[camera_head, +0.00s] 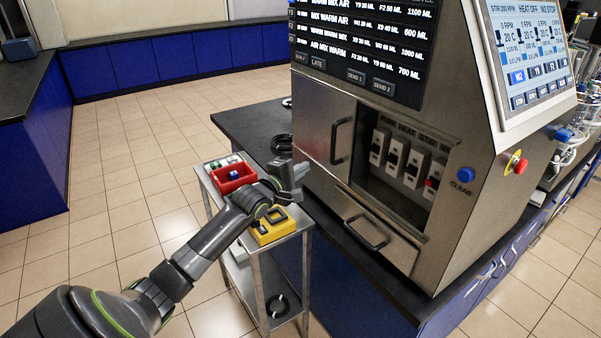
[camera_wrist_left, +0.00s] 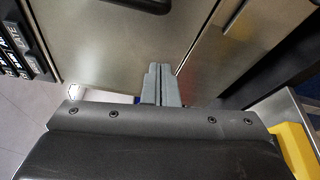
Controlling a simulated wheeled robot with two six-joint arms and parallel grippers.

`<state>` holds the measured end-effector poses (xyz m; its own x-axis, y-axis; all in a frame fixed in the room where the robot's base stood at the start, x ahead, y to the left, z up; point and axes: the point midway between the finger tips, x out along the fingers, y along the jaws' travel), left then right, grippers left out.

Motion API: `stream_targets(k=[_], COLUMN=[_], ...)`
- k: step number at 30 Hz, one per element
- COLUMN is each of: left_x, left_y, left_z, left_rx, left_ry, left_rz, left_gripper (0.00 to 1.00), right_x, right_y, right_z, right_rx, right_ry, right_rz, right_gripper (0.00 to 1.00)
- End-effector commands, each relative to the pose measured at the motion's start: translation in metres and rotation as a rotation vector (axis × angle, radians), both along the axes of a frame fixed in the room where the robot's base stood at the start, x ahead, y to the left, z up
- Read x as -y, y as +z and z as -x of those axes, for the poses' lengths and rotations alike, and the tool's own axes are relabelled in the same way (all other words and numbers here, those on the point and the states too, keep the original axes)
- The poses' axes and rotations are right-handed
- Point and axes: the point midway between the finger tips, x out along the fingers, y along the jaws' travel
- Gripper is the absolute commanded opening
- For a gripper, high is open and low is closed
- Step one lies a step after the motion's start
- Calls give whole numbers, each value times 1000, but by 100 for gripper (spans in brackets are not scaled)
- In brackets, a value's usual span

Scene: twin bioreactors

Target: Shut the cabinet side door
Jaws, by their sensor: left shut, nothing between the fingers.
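The steel cabinet (camera_head: 330,95) stands on the dark counter. Its door panel (camera_head: 313,125), with a dark vertical handle (camera_head: 340,140), covers the left part of the front. To its right is an open bay with several white switches (camera_head: 395,155). My left gripper (camera_head: 298,170) is at the lower left of the door panel, fingers shut and empty. In the left wrist view the shut fingers (camera_wrist_left: 160,85) point at the steel panel (camera_wrist_left: 110,45), with its handle (camera_wrist_left: 150,5) at the top edge. Contact cannot be told. My right gripper is not in view.
A lower panel with a handle (camera_head: 366,233) lies below the bay. A steel cart (camera_head: 262,250) beside the counter holds a red bin (camera_head: 232,177) and a yellow box (camera_head: 272,232), close under my left arm. Tiled floor (camera_head: 110,180) is clear at left.

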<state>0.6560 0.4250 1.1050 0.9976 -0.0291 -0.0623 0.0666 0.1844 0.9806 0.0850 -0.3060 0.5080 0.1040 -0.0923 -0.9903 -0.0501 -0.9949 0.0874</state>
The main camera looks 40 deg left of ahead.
Motion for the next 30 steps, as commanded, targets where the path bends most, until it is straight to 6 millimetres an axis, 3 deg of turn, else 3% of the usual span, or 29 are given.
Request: stream_targets(k=[13,19,30], left_x=[5,26,39], left_y=[-4,4,3], left_z=[-69,-58,-52], left_rx=[-1,-2,-1], left_ry=[-1,-1,1], left_rz=[2,-1,-1], left_gripper=[0,0,0], right_x=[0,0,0], right_y=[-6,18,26], right_z=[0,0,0], right_rx=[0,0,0], right_ry=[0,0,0], right_rz=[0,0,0], right_gripper=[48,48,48])
